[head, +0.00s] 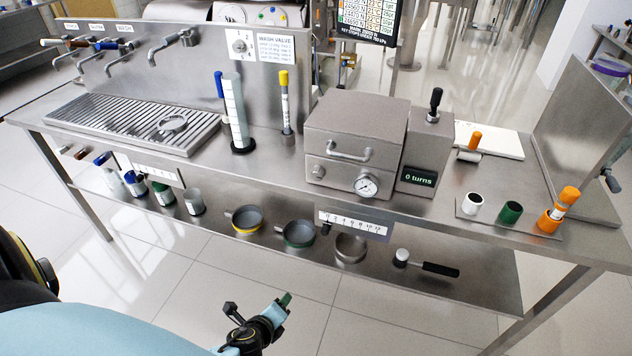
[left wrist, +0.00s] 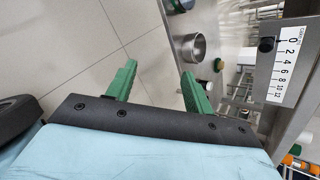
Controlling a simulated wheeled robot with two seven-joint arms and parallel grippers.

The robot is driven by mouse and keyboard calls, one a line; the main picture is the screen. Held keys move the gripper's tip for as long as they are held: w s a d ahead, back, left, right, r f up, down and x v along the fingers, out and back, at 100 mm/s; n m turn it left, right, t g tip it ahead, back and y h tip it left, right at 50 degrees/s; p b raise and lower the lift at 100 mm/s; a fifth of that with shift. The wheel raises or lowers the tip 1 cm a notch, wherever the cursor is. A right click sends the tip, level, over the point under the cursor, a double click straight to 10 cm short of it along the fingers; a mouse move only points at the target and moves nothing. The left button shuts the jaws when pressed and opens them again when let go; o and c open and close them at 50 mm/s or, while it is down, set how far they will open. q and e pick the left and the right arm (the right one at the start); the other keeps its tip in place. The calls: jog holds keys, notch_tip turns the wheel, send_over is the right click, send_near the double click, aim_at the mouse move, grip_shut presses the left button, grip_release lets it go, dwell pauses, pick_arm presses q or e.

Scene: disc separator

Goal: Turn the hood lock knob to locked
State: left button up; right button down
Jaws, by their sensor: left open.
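The separator's grey hood (head: 357,118) is down on its body, with a bar handle (head: 348,152) on its front. A small round knob (head: 318,171), which looks like the hood lock knob, is on the front face at lower left. Its locked or unlocked marking is too small to read. My left gripper (head: 272,314) is in front of the bench, low and well apart from the knob. In the left wrist view its two green fingers (left wrist: 158,84) are spread with nothing between them. My right gripper is not in view.
A pressure gauge (head: 366,185) and a "0 turns" display (head: 418,177) are right of the knob. A black-handled lever (head: 435,101) stands at the right. The floor before the bench is clear.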

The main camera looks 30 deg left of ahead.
pick_arm(q)
jog(key=w+r+m+t+y, duration=0.1)
jog(key=w+r+m+t, duration=0.45)
jog(key=r, duration=0.85)
jog(key=m+t, duration=0.2)
jog(key=m, duration=0.4)
send_near(316, 176)
jog(key=shift+y, duration=0.3)
jog(key=x, duration=0.6)
jog(key=shift+w+f, duration=0.15)
jog(key=shift+w, duration=0.05)
jog(key=shift+w+a, duration=0.1)
jog(key=shift+w, duration=0.55)
jog(key=c, duration=1)
